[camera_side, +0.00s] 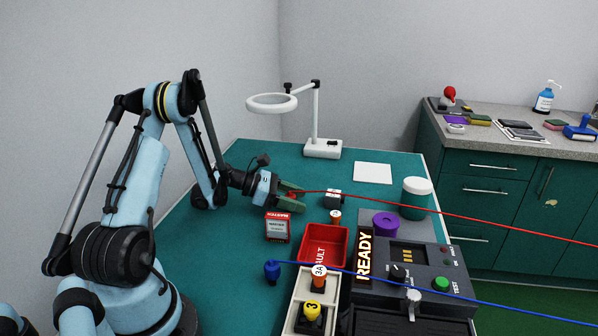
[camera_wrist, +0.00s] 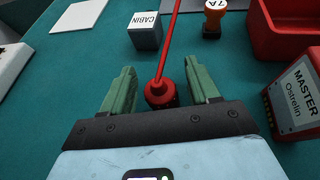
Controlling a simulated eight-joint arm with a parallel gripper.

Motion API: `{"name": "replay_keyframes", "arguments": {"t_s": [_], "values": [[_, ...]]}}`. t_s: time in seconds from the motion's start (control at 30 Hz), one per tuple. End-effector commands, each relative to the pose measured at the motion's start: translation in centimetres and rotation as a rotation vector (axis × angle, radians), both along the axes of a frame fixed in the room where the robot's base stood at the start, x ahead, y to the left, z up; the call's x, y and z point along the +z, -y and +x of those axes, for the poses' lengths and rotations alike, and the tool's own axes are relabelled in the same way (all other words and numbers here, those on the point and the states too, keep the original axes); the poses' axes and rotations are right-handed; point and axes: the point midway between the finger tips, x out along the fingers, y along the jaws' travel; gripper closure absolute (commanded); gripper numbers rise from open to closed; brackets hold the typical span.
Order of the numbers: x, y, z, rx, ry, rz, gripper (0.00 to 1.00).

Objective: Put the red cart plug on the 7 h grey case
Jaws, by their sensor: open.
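My gripper (camera_wrist: 159,66) is open, low over the teal table, and it also shows in the side view (camera_side: 291,197). The red plug (camera_wrist: 160,94) stands between its two green fingers, with visible gaps on both sides in the wrist view. A red cable (camera_wrist: 168,45) runs from the plug, away to the right in the side view. A small grey case with a white top reading CABIN (camera_wrist: 146,29) stands just beyond the left finger; it also shows in the side view (camera_side: 333,199). I can read no 7 h mark on any case.
A red MASTER case (camera_side: 278,228) and red tray (camera_side: 324,246) stand nearby. An orange-topped 7A piece (camera_wrist: 213,18) is beyond my gripper. A blue plug (camera_side: 272,271) has a cable crossing right, near a pale rack (camera_side: 301,308) and dark READY console (camera_side: 405,262). A lamp (camera_side: 322,149) stands behind.

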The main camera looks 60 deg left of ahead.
Motion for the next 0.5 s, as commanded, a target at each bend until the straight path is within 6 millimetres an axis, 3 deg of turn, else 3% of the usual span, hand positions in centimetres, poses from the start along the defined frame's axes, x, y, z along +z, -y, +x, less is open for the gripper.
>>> {"name": "replay_keyframes", "arguments": {"t_s": [0.3, 0.5], "values": [[1.9, -2.5, -3.8, 0.004, 0.0, 0.0, 0.4], [2.6, -3.2, -5.2, -0.002, 0.0, 0.004, 0.4]]}}
